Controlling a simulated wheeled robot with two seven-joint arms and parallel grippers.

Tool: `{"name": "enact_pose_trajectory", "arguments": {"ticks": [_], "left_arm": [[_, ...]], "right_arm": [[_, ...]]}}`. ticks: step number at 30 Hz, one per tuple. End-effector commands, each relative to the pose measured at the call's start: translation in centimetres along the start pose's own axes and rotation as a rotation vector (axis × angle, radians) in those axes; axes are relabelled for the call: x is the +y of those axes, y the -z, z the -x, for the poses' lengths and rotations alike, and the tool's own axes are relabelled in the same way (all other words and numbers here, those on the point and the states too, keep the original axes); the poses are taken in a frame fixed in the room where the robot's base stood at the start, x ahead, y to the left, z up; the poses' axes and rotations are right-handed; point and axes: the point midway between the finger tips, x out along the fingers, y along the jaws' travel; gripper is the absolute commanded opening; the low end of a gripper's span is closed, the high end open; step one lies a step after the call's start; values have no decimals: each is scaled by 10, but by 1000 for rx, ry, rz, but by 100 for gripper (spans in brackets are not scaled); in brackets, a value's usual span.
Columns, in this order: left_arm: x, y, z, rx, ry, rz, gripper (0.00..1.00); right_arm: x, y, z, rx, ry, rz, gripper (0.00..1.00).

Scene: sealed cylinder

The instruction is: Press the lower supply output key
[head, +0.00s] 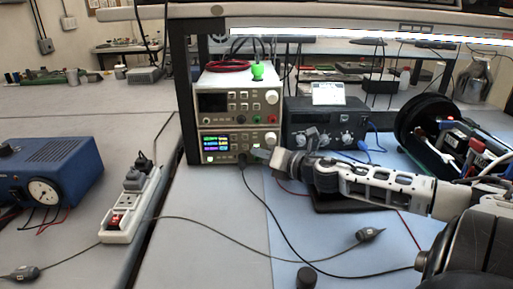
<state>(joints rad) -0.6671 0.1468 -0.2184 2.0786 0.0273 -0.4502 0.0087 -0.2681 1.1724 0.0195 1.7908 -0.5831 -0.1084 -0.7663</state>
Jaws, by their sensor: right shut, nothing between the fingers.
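Two white bench supplies are stacked under the shelf. The lower supply (235,135) has a lit, coloured display (216,143) at its left and small keys and a knob to the right. The upper supply (236,100) has a dark display. My right gripper (254,153) comes in from the right and is shut and empty. Its fingertips are at the lower right of the lower supply's front and cover part of it. I cannot tell whether they touch it, and the output key cannot be made out. My left gripper is not in view.
A dark instrument box (325,122) stands right of the supplies. A power strip (130,205) and a blue gauge box (55,175) are at the left. Cables cross the front of the bench.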

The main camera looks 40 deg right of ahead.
Motion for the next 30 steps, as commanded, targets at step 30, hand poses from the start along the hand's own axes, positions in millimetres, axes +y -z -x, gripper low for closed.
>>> {"name": "enact_pose_trajectory", "arguments": {"ticks": [30], "left_arm": [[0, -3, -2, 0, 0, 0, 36]], "right_arm": [[-5, -5, -8, 1, -1, 0, 0]]}}
